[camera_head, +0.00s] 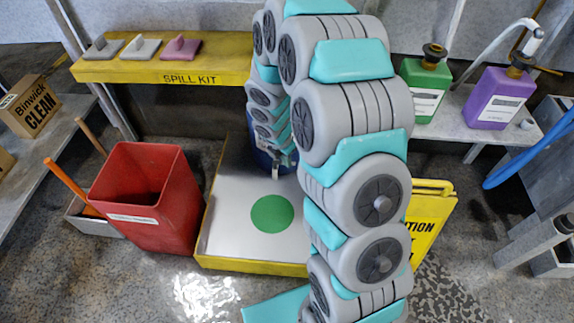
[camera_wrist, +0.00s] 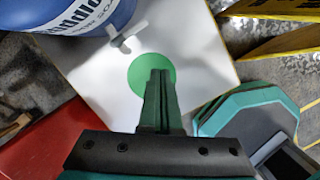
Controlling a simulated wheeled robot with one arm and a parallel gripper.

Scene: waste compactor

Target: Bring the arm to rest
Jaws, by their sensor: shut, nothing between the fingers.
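My gripper (camera_wrist: 160,76) shows in the wrist view with its two dark green fingers together and nothing between them. It points toward the white platform (camera_wrist: 190,30), and its tips overlap the green disc (camera_wrist: 140,72) in the picture. In the head view my arm rises in a tall bend of grey and teal links and folds down over the back of the platform (camera_head: 230,215). My fingertips cannot be made out there. A blue container (camera_wrist: 85,14) with a pale tap (camera_wrist: 125,40) stands close ahead; in the head view my arm mostly hides it.
A red bin (camera_head: 150,200) stands left of the platform. A yellow spill-kit shelf (camera_head: 160,68) runs behind. Green (camera_head: 427,85) and purple (camera_head: 497,95) bottles stand on the right bench. A yellow caution sign (camera_head: 430,215) is partly behind my arm.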

